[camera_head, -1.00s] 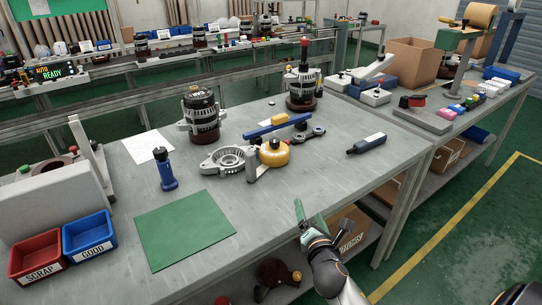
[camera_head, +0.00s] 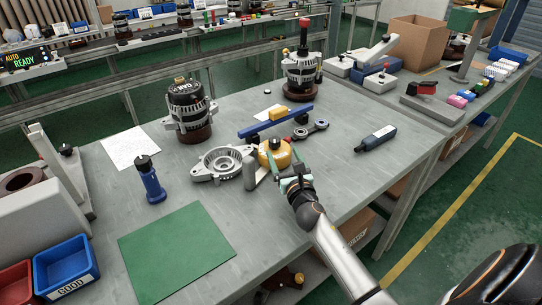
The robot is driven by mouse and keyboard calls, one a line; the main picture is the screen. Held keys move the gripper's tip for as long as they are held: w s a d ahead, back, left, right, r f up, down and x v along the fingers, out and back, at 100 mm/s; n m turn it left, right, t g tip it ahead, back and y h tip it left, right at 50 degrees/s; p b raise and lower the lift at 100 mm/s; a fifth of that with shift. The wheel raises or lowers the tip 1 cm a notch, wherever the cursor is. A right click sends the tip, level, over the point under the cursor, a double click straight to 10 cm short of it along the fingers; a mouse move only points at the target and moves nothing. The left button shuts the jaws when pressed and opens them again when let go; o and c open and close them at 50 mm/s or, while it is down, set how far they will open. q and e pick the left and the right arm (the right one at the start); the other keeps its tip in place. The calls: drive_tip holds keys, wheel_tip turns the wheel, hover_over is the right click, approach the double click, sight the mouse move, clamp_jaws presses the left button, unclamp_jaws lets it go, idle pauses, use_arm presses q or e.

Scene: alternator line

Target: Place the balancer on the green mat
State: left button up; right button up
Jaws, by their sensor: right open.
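A round yellow unit with a dark knob (camera_head: 275,153), which looks like the balancer, sits on the grey workbench near its middle. Its near side is partly hidden by my right gripper. My right gripper (camera_head: 294,181) is open, with its green fingers just in front of the yellow unit; I cannot tell whether they touch it. The green mat (camera_head: 177,250) lies flat and bare at the front left of the bench. My left gripper is not in view.
A grey metal housing (camera_head: 222,163) stands beside the yellow unit's left. A blue bar (camera_head: 275,122) and a link (camera_head: 311,130) lie behind it. A blue upright tool (camera_head: 151,182) stands behind the mat.

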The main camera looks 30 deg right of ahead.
sight(276, 146)
drive_tip(key=x, duration=0.6)
drive_tip(key=shift+w+a+f+b, duration=0.1)
drive_tip(key=shift+a+f+b, duration=0.2)
drive_tip(key=shift+a+b, duration=0.1)
drive_tip(key=shift+w+d, duration=0.2)
drive_tip(key=shift+w, duration=0.45)
clamp_jaws()
idle(0.5)
drive_tip(key=shift+r, duration=0.2)
